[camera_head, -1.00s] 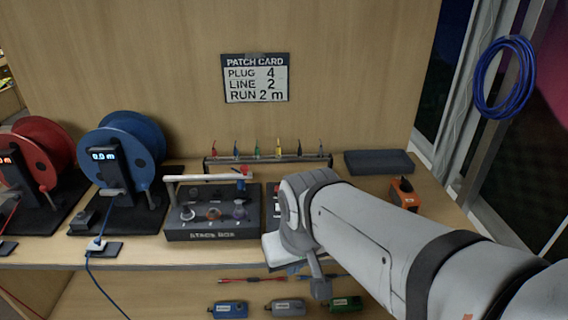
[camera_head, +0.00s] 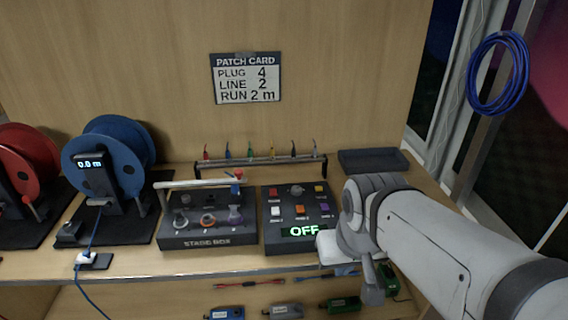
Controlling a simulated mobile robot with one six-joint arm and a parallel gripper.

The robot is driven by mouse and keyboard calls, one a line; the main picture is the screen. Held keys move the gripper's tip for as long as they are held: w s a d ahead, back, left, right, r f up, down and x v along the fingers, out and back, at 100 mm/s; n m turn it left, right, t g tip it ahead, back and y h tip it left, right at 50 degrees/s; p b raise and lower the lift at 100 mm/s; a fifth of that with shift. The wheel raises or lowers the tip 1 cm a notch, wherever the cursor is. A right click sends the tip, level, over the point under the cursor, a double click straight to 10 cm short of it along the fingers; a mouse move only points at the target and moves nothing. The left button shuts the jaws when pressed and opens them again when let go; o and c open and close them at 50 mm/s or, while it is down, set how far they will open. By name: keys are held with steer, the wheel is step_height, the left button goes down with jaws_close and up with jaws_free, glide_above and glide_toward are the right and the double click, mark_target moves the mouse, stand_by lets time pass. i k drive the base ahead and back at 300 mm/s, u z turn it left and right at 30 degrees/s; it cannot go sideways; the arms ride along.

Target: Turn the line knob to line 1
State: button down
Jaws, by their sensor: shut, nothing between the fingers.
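A dark control box (camera_head: 270,241) stands on the bench right of the stage box. It has a round grey knob (camera_head: 297,190) at its top middle, with several coloured buttons around it. The marks by the knob are too small to read. Its green display (camera_head: 303,232) reads OFF. My gripper (camera_head: 329,248) is beside the front right corner of the box, apart from the knob. It is shut and empty, and its fingertips are mostly hidden by my wrist.
The stage box (camera_head: 207,241) with a white bar stands left. A rack (camera_head: 262,163) of several coloured plugs is behind. The patch card (camera_head: 246,78) reads plug 4, line 2, run 2 m. A blue reel (camera_head: 105,160) stands further left. A dark tray (camera_head: 373,160) lies back right.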

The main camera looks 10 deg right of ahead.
mark_target(296, 191)
steer(key=u, duration=0.05)
steer(key=i, duration=0.95)
steer(key=z, duration=0.2)
steer(key=k, duration=0.5)
steer(key=u, duration=1.35)
steer(key=k, duration=0.7)
steer(key=z, duration=1.15)
steer(key=i, duration=1)
steer(key=z, duration=0.05)
